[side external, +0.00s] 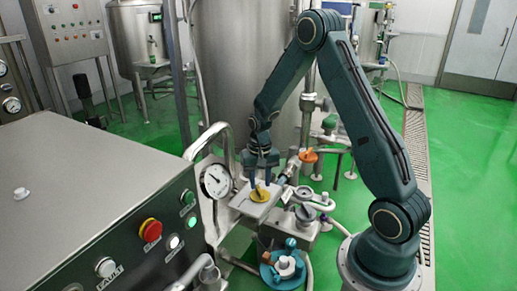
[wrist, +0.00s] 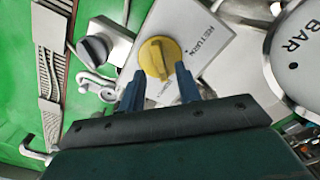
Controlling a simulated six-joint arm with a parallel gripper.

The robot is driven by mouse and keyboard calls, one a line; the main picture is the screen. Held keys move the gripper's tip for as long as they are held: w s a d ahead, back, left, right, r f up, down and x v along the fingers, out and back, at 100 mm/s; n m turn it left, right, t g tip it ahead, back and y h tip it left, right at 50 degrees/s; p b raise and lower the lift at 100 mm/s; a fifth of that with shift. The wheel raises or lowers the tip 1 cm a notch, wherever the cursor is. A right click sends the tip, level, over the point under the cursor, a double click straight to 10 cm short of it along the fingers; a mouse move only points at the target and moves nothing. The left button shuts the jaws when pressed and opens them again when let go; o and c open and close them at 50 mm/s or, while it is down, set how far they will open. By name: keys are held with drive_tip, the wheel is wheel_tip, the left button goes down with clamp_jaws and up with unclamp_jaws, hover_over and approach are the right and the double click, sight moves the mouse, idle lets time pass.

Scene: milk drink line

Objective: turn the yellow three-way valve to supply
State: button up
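The yellow valve knob (side external: 260,195) sits on a pale metal plate (side external: 243,204) beside the pressure gauge. In the wrist view the yellow knob (wrist: 158,58) is round with a raised grip bar running nearly up and down the picture. The word RETURN shows on the plate (wrist: 203,24) up and right of it. Another label below the knob is partly hidden. My gripper (side external: 260,181) is above the knob, pointing down. In the wrist view my gripper (wrist: 160,69) is open, one blue finger on each side of the knob's lower part. I cannot tell whether the fingers touch it.
The gauge (side external: 215,181) stands close left of the plate, with a curved pipe (side external: 208,138) around it. The control cabinet (side external: 75,170) fills the left.

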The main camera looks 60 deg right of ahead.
sight(260, 190)
wheel_tip(260, 190, up, 11)
idle(0.5)
drive_tip(key=shift+r, duration=0.1)
drive_tip(key=s+a+r+n+t, duration=0.35)
drive_tip(key=s+a+r, duration=0.45)
drive_tip(key=a+r, duration=0.35)
drive_tip(key=s+a+r+n+t, duration=0.2)
drive_tip(key=s+a+n, duration=0.3)
drive_tip(key=s, duration=0.7)
drive_tip(key=shift+a+r+n, duration=0.35)
drive_tip(key=shift+a+r, duration=0.15)
drive_tip(key=shift+s, duration=0.1)
